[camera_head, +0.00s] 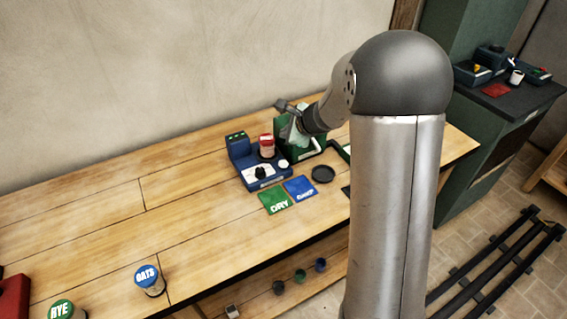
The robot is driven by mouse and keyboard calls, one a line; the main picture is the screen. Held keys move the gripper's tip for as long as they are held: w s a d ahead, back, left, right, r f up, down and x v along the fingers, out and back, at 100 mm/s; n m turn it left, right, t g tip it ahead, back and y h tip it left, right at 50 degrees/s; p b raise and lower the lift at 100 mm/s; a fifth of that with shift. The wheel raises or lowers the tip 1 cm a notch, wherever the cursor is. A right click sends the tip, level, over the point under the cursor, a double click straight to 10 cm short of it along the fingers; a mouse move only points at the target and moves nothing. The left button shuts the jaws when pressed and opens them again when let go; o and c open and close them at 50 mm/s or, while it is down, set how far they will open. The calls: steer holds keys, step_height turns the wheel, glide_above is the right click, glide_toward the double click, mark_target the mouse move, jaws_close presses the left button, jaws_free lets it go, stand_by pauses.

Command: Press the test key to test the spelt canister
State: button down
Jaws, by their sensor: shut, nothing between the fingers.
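A blue tester (243,165) stands at the back of the wooden bench, with small green lights on its raised part and a dial face with a black knob in front. A canister with a red lid (266,141) sits upright on it; its label is too small to read, so I cannot confirm it is spelt. A pale round button (284,164), apparently the test key, is at the tester's right front. My gripper (289,138) is shut and empty, just right of the canister and above the button's level. Whether it touches anything is unclear.
A green DRY card (274,201) and a blue DAMP card (300,188) lie before the tester, near a black round dish (323,174). A green box (308,140) stands behind my gripper. OATS (149,281) and RYE (61,310) canisters stand front left. The bench's left middle is clear.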

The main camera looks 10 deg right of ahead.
steer(key=b, duration=0.7)
glide_above(286, 165)
step_height(286, 165, down, 8)
steer(key=shift+r, duration=0.15)
steer(key=shift+w+f+b, duration=0.1)
steer(key=shift+f+b, duration=0.25)
steer(key=shift+f, duration=0.2)
stand_by(1.1)
steer(key=shift+f+b, duration=0.4)
steer(key=shift+b, duration=0.2)
steer(key=shift+f+b, duration=0.55)
stand_by(0.5)
steer(key=shift+r, duration=0.1)
steer(key=shift+r+p, duration=0.7)
steer(key=shift+r, duration=0.2)
